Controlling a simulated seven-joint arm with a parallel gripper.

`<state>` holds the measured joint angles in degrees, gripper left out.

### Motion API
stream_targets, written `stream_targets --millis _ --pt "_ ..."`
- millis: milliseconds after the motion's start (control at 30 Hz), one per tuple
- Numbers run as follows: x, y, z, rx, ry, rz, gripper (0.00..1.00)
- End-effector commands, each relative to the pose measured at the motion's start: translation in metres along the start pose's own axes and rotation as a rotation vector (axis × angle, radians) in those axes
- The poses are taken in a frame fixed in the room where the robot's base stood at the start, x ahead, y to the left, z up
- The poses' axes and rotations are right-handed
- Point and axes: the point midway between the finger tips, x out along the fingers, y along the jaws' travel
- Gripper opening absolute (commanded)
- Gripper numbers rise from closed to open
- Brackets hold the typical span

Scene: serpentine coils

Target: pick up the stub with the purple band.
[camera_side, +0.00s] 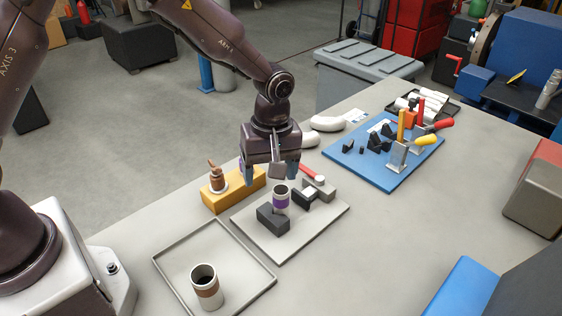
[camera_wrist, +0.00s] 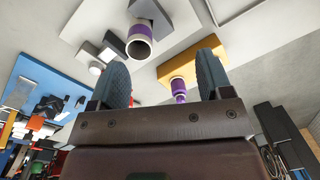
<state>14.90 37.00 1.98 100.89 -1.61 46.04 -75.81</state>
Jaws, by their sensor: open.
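The stub with the purple band (camera_side: 281,198) is a short, light, open-ended tube.
The yellow block (camera_side: 235,193) with brown pieces is close behind the plate. A red-and-grey clamp-like tool (camera_side: 312,186) stands right of the stub. A brown-banded tube (camera_side: 206,288) stands in a shallow tray (camera_side: 245,298). A blue board (camera_side: 370,178) holds tools. The table's front middle is clear.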

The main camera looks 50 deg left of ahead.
Motion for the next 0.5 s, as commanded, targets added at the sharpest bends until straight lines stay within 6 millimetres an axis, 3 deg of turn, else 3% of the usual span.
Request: stream_targets --millis 100,200,367,500 --pt "-0.006 0.021 -0.006 -0.243 0.006 0.054 0.72" --pt "-0.008 0.024 -0.006 -0.378 0.002 0.069 0.72" --pt "-0.003 0.024 -0.006 -0.46 -0.001 0.068 0.72" --pt "0.017 0.024 -0.007 -0.463 -0.001 0.064 0.72"
